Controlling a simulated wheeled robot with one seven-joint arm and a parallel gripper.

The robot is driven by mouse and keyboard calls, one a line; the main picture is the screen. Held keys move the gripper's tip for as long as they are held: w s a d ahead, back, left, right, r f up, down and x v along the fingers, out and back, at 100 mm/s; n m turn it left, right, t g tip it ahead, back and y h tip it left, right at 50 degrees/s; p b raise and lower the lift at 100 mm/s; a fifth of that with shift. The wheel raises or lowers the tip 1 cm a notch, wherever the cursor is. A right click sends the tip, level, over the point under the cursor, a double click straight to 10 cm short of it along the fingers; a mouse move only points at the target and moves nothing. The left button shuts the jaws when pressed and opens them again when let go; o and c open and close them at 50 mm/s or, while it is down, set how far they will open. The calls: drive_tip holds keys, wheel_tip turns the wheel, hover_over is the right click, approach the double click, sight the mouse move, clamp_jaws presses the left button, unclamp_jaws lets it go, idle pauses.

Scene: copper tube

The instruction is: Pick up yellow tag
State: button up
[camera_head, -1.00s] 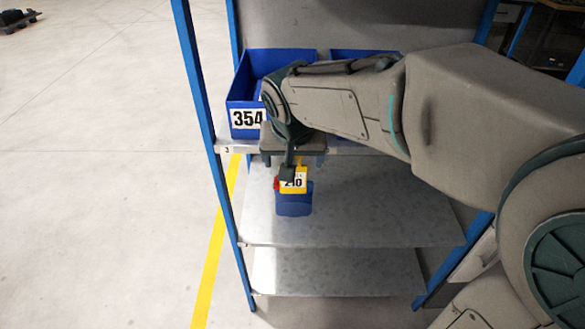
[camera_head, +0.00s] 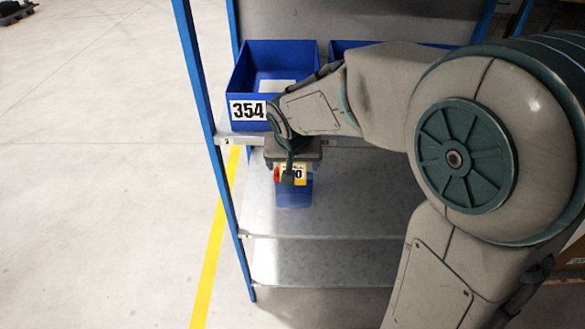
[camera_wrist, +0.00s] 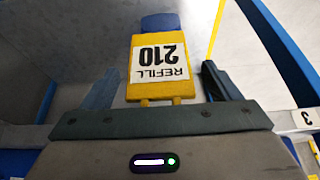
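The yellow tag (camera_wrist: 142,88) has a white face reading "REFILL 210", upside down in the wrist view. In the head view the tag (camera_head: 300,178) is partly covered by my gripper (camera_head: 288,174). In the wrist view my gripper (camera_wrist: 162,76) is open, with one finger on each side of the tag and a visible gap beside it on the right. A blue part (camera_wrist: 160,22) sits at the tag's far end, and it also shows below the tag in the head view (camera_head: 294,194).
A blue bin (camera_head: 248,88) labelled 354 stands on the upper shelf, with another blue bin beside it. A small red piece (camera_head: 276,175) is left of the tag. A blue post (camera_head: 205,110) bounds the rack's left side. The lower metal shelf (camera_head: 360,205) is largely bare.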

drive_tip(key=c, duration=0.9)
drive_tip(key=s+b, duration=0.1)
drive_tip(key=s, duration=0.5)
drive_tip(key=s+b, duration=0.1)
drive_tip(key=s, duration=1.1)
drive_tip(key=shift+a+r+b, duration=0.1)
drive_tip(key=shift+a+b, duration=0.2)
drive_tip(key=shift+b, duration=0.1)
